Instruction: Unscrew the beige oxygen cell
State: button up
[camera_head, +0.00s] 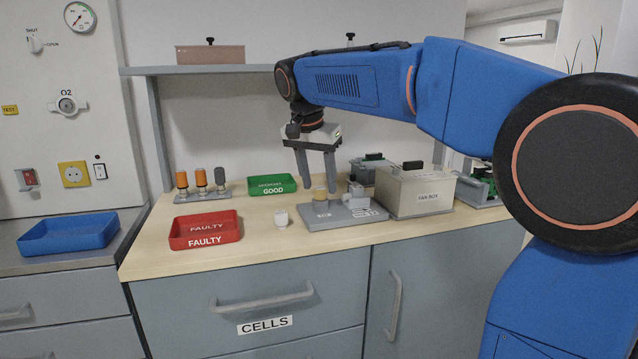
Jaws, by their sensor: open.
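A small beige-yellow cylinder (320,194), which looks like the beige oxygen cell, stands upright on a grey plate-like unit (325,217) on the wooden bench. My gripper (319,186) points down over it, jaws apart, with one finger to each side of the cell in this view. I cannot tell whether the fingers are level with the cell or a little behind or above it. Nothing is held. The cell's lower end and any thread are too small to make out.
A red FAULTY tray (205,243) and a green GOOD tray (272,192) stand left of the unit. A small white piece (281,217) lies between. A rack (203,194) holds orange and grey cells.

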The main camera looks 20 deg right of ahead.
jog(key=shift+w+f, duration=0.1)
jog(key=shift+f, duration=0.25)
jog(key=c, duration=1.1)
jog(key=shift+d, duration=0.1)
jog(key=n, duration=0.3)
jog(key=n+y, duration=0.1)
jog(key=n, duration=0.2)
jog(key=shift+d+t+y, duration=0.1)
jog(key=shift+t+y, duration=0.2)
jog(key=shift+t, duration=0.1)
jog(key=n+y, duration=0.1)
jog(key=n, duration=0.5)
jog(key=shift+d+y, duration=0.15)
jog(key=shift+y, duration=0.25)
